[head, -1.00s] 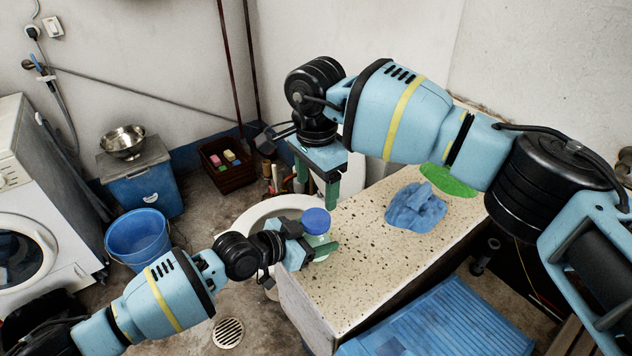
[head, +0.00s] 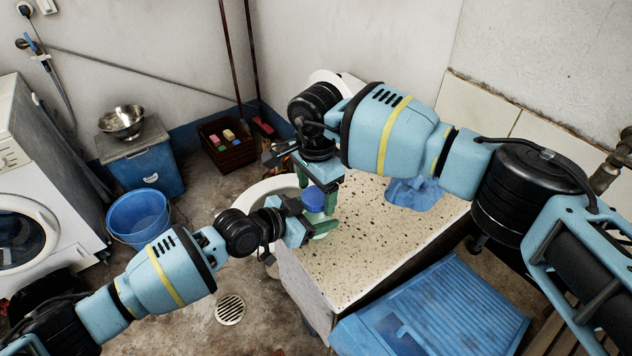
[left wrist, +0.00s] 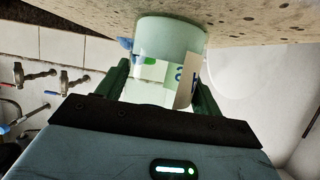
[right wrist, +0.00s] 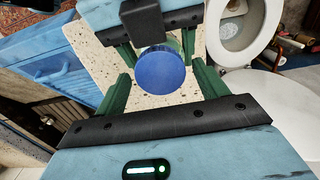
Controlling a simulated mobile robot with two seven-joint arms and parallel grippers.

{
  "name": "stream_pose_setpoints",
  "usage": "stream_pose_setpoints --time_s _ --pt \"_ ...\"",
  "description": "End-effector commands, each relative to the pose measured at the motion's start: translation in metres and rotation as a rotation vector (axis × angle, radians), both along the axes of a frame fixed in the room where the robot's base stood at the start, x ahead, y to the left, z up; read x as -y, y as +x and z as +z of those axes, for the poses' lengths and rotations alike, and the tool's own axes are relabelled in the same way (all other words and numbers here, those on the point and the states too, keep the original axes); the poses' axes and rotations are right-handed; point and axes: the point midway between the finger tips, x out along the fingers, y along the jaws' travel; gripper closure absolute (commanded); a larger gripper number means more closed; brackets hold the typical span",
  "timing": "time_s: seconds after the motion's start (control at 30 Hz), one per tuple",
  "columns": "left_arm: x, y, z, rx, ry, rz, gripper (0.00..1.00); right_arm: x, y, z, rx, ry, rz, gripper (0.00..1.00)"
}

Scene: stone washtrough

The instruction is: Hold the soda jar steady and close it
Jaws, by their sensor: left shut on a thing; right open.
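The soda jar (head: 318,218) stands on the speckled stone slab near its left end, with a blue lid (head: 314,197) on top. In the left wrist view its pale green body (left wrist: 168,38) carries a white label. My left gripper (head: 318,230) is shut on the jar body, one finger on each side (left wrist: 162,78). My right gripper (head: 316,193) is open above the jar, pointing down, with its fingers on either side of the lid. In the right wrist view the round blue lid (right wrist: 160,70) lies between the open fingers (right wrist: 163,78), with visible gaps. Whether the lid is seated cannot be told.
A crumpled blue cloth (head: 408,194) lies on the slab (head: 370,250), partly behind my right arm. A white round bowl (head: 250,196) stands just left of the slab. A blue ribbed plastic piece (head: 440,310) is in front. The slab's middle is clear.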

Motion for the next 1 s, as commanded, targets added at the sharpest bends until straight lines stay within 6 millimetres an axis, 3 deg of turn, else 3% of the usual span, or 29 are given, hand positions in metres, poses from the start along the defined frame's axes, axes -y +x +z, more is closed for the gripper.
stream_pose_setpoints --time_s 0.23,0.57,0.8,0.83,1.0 --pt "0.0 0.0 0.0 0.0 0.0 0.0 0.97 -0.0001 -0.0001 -0.0001 0.0 0.0 0.0 0.29" --pt "0.0 0.0 -0.0001 0.0 0.0 0.0 0.97 -0.0001 0.0 0.0002 0.0 0.0 0.0 0.72" --pt "-0.0001 0.0001 -0.0001 0.0 0.0 0.0 0.97 -0.0001 0.0 0.0003 0.0 0.0 -0.005 0.74" --pt "-0.0001 0.0001 -0.0001 0.0 0.0 0.0 0.97 -0.0002 0.0 0.0003 0.0 0.0 -0.005 0.43" --pt "-0.0001 0.0001 -0.0001 0.0 0.0 0.0 0.97 -0.0001 0.0 0.0003 0.0 0.0 -0.005 0.22"
